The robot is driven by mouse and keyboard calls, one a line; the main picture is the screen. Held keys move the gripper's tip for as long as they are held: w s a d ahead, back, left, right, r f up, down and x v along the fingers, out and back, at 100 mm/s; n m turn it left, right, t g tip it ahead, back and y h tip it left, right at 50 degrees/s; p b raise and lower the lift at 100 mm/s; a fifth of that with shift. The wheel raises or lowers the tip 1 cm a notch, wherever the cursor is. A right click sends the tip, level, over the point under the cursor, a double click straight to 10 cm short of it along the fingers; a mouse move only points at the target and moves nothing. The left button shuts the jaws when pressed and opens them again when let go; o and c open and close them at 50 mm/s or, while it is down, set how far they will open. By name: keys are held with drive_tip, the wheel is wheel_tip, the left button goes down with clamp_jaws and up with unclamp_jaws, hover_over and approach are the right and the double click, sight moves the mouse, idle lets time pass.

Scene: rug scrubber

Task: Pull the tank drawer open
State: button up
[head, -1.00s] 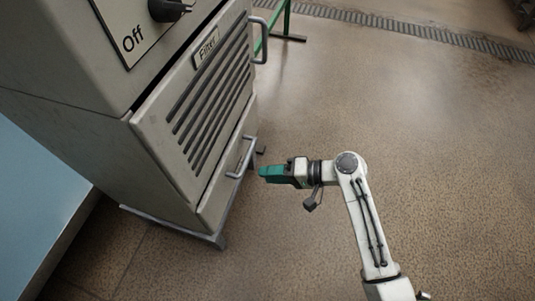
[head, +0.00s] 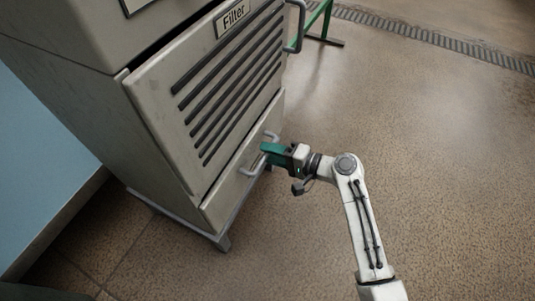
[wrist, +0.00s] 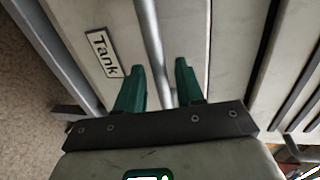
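The tank drawer (head: 218,204) is the low beige panel at the bottom of the cabinet, and it looks shut. Its "Tank" label (wrist: 104,54) shows in the wrist view. A grey bar handle (head: 250,168) stands out from the drawer front. My gripper (head: 268,152) is at the upper part of this handle in the head view and hides some of it. In the wrist view my green fingers (wrist: 158,72) are apart, and the handle bar (wrist: 152,38) runs between them with a gap on each side.
The larger slatted "Filter" panel (head: 203,105) is above the drawer, with its own handle (head: 296,28) and a dark gap along its top edge. A metal base frame (head: 222,240) runs under the cabinet. A green stand (head: 322,22) is behind. The floor at right is clear.

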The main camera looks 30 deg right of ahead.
drive_tip(key=shift+w+a+f, duration=0.1)
drive_tip(key=shift+w+a, duration=0.3)
drive_tip(key=shift+w, duration=0.15)
drive_tip(key=shift+c, duration=0.4)
clamp_jaws()
